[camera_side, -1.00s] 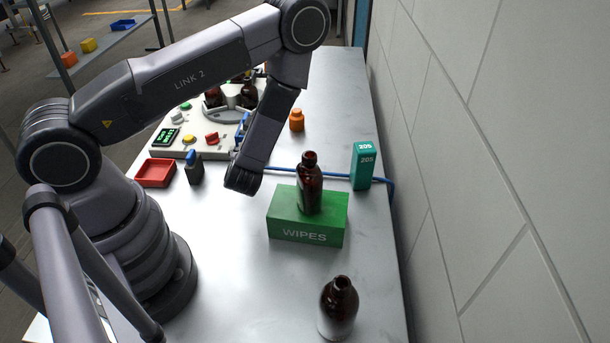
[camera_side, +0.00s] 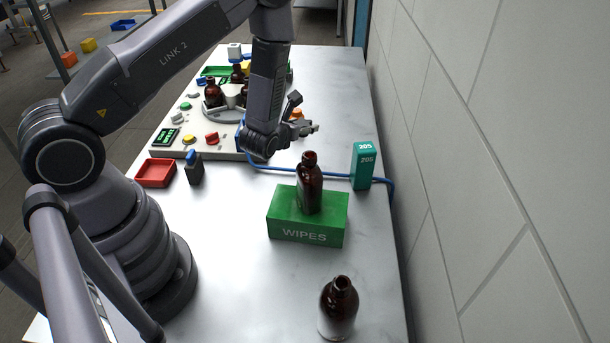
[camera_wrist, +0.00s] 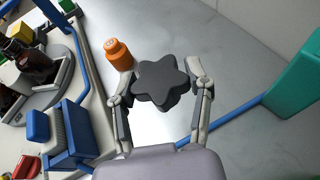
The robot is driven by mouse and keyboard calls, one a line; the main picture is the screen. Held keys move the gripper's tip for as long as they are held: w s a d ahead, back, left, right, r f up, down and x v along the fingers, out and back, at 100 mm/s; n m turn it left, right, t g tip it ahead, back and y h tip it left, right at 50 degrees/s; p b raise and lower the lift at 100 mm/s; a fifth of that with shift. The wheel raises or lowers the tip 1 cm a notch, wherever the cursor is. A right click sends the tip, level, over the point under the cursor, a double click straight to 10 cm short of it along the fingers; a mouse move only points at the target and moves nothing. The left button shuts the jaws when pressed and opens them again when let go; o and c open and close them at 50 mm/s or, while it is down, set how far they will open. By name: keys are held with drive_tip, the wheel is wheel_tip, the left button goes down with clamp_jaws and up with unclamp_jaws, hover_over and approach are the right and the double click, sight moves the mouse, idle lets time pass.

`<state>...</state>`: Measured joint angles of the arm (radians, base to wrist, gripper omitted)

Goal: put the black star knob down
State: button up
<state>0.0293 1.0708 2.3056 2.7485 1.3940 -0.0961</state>
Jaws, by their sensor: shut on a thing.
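The black star knob (camera_wrist: 160,84) is in the middle of the wrist view, between the two fingers of my gripper (camera_wrist: 161,78). The gripper is shut on it. In the side view my gripper (camera_side: 304,122) is over the far half of the bench, beyond the green wipes box and beside the control panel. A dark shape shows at the gripper there, but I cannot tell clearly whether it is the knob. I cannot tell the height of the knob above the bench.
A teal box (camera_side: 362,167) and blue cable (camera_side: 280,169) lie to the right. An amber bottle (camera_side: 310,180) stands on the wipes box (camera_side: 290,221); another (camera_side: 338,308) stands nearer. Bare bench lies left of the wipes box.

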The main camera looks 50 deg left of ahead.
hover_over(322, 153)
drive_tip(key=f, duration=0.6)
drive_tip(key=shift+s+f, duration=0.2)
drive_tip(key=shift+f, duration=0.2)
drive_tip(key=shift+w+f, duration=0.2)
drive_tip(key=shift+f, duration=1.55)
drive_tip(key=shift+f, duration=0.15)
drive_tip(key=o, duration=1.1)
drive_tip(key=shift+c, duration=0.2)
